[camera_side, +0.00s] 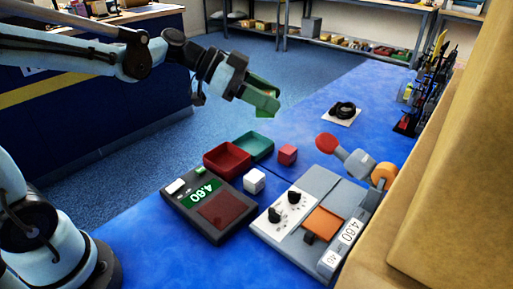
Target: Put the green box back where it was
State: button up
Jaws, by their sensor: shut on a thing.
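My gripper (257,97) is in the upper middle of the side view, raised well above the blue table and pointing down to the right. It is shut on the green box (265,112), which shows as a small green patch at the fingertips. The fingers hide most of the box. Below the gripper, on the table, a teal open tray (262,157) and a dark red open tray (225,172) stand side by side. I see no green box on the table.
A red cube (287,154) and a white cube (254,181) stand near the trays. A grey machine (320,185) with knobs and a red-ended lever (326,143) stands right. Tan cartons (455,150) block the right edge.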

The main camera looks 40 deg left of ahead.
jog(key=s+d+f+m+g+h, duration=0.2)
jog(key=d+f+m+g, duration=0.5)
jog(key=f, duration=0.2)
jog(key=w+a+f, duration=0.2)
jog(key=a, duration=0.1)
jog(key=w+a+f, duration=0.5)
jog(key=a, duration=0.1)
jog(key=shift+w+f, duration=0.15)
jog(key=shift+w, duration=0.2)
jog(key=shift+f, duration=1.95)
jog(key=shift+f, duration=0.6)
jog(key=o, duration=0.8)
jog(key=shift+o, duration=0.2)
